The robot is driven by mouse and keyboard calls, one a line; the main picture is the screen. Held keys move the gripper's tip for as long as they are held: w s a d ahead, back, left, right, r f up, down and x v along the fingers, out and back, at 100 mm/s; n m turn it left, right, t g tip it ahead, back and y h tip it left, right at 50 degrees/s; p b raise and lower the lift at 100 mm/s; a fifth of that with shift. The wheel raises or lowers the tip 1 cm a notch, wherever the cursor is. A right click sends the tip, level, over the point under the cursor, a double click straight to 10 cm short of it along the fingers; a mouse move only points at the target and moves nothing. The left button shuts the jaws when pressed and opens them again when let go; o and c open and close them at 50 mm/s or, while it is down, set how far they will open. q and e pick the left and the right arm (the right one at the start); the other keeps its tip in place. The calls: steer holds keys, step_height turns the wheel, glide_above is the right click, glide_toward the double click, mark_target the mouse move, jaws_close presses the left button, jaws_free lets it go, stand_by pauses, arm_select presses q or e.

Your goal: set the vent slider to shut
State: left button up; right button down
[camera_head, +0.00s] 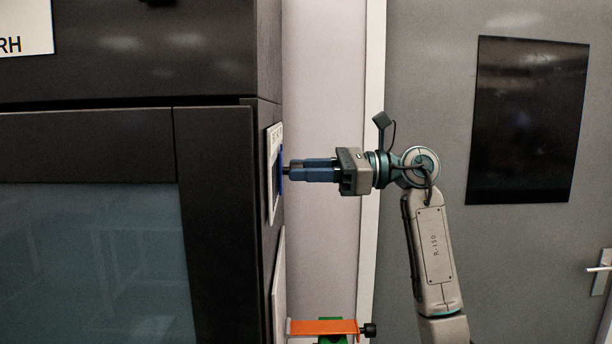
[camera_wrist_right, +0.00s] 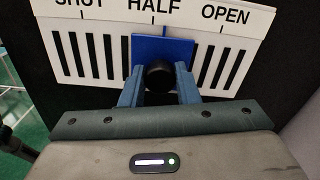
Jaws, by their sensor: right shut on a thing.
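The vent plate (camera_wrist_right: 75,45) is white with dark slots and the labels SHUT, HALF and OPEN; in the head view it shows edge-on (camera_head: 274,150) on the side of the dark cabinet. Its blue slider (camera_wrist_right: 150,45) stands near the HALF label, slightly to its right, with a black round knob (camera_wrist_right: 159,75). My right gripper (camera_wrist_right: 160,90) has its blue fingers on both sides of the knob and is shut on it; in the head view it reaches the plate from the right (camera_head: 288,170). My left gripper is not in view.
The dark cabinet (camera_head: 225,180) with a glass front fills the left. An orange bar with a black knob (camera_head: 322,327) sits low beside it. A grey door (camera_head: 430,80) with a dark panel (camera_head: 528,120) and a handle (camera_head: 600,270) stands behind my right arm.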

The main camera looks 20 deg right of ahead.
steer(key=s, duration=0.3)
steer(key=s+a+b, duration=0.1)
steer(key=s, duration=0.1)
steer(key=s+a+b, duration=0.1)
steer(key=s, duration=0.2)
steer(key=shift+s+a, duration=0.25)
steer(key=shift+s, duration=0.1)
steer(key=shift+f, duration=0.1)
steer(key=c, duration=1.2)
jaws_free()
steer(key=shift+o, duration=0.5)
steer(key=shift+s, duration=0.2)
